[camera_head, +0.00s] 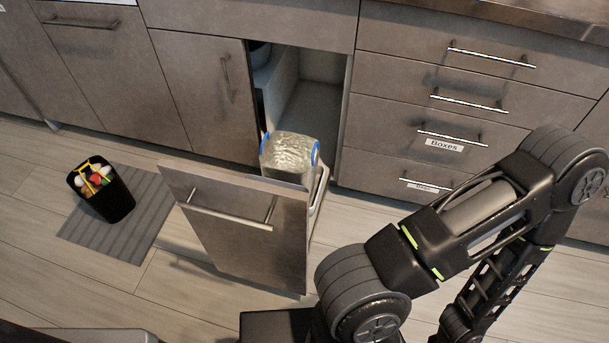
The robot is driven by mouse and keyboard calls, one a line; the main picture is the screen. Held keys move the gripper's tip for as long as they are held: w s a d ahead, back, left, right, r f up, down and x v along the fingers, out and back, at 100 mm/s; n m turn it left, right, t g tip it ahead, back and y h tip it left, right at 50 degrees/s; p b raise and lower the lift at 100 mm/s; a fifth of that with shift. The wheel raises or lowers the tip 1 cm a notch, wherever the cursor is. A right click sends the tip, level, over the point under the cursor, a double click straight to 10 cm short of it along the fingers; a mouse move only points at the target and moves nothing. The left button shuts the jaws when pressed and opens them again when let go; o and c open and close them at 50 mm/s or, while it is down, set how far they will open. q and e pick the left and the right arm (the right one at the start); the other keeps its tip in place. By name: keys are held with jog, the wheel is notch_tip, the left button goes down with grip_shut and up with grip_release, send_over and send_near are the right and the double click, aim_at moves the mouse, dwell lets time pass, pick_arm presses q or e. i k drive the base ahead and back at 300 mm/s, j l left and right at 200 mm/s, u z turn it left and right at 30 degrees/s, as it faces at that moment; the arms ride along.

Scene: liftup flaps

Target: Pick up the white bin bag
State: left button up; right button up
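A whitish, crinkled bin bag (290,150) with blue patches at its top edge sits in the pulled-out cabinet unit. Its top shows above the tall front panel (245,232), which hides its lower part. The panel stands out from the cabinet row and has a long metal handle (230,215). My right arm reaches in from the right and bends down to the bottom edge, right of the panel. Its fingers are not visible. My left gripper is not in the picture.
A small black bin (104,192) with colourful contents and yellow strips stands on a grey striped mat (140,238) at left. The open cabinet (318,105) lies behind the bag. Closed drawers (440,90) stand at right. Floor around the mat is clear.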

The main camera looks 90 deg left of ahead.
aim_at(289, 157)
jog(key=i+j+u, duration=0.15)
jog(key=i+u, duration=0.3)
jog(key=i, duration=0.2)
jog(key=i+l+u, duration=0.1)
jog(key=i+u, duration=0.3)
jog(key=i, duration=0.2)
jog(key=u, duration=2.05)
